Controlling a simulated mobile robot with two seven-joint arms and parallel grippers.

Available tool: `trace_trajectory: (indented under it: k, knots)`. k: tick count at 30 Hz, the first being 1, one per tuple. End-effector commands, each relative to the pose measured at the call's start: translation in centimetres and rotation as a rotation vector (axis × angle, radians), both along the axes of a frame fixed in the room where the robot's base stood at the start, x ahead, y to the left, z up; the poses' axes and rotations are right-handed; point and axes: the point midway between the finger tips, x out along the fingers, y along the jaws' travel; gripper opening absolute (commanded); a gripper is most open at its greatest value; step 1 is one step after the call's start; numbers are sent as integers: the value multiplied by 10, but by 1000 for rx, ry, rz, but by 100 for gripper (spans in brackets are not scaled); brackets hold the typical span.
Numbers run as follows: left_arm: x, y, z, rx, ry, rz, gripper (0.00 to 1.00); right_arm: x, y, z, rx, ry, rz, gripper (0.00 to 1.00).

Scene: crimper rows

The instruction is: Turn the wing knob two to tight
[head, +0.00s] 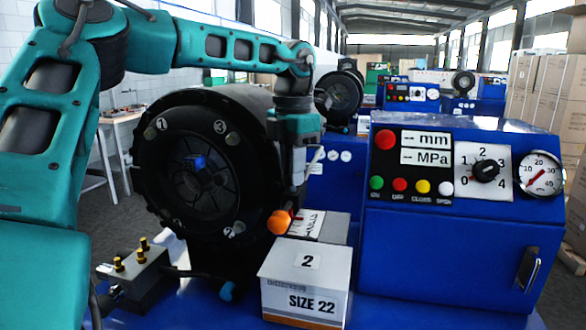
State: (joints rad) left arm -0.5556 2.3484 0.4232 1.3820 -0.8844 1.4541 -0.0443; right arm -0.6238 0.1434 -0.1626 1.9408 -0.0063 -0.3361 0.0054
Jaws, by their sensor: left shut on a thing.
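The black round crimper head (150,185) has face labels 1, 3 and 2. A small grey-green knob (238,227) sits beside label 2 at its lower right. Similar knobs sit by label 3 (232,138) and label 1 (154,137). Their wing shapes are too small to make out. My left gripper (296,203) points down just right of the head, apart in the picture from the knob by label 2. It is shut on what looks like an orange-ended thing (279,222); the grasp itself is mostly hidden. My right gripper is not in view.
A box marked 2 and SIZE 22 (306,302) stands in front, with another labelled box (334,228) behind it. A blue control cabinet (440,245) with buttons, dial and gauge is at right. A block with brass fittings (135,275) is lower left.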

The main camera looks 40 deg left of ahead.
Motion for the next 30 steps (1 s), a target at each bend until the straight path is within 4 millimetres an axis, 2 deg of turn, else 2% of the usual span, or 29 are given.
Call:
trace_trajectory:
  k: [18,30]
  knots:
    - [0,0,1,2,-2,-574,0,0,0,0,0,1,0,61]
    - [0,0,1,3,-2,-820,0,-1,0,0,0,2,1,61]
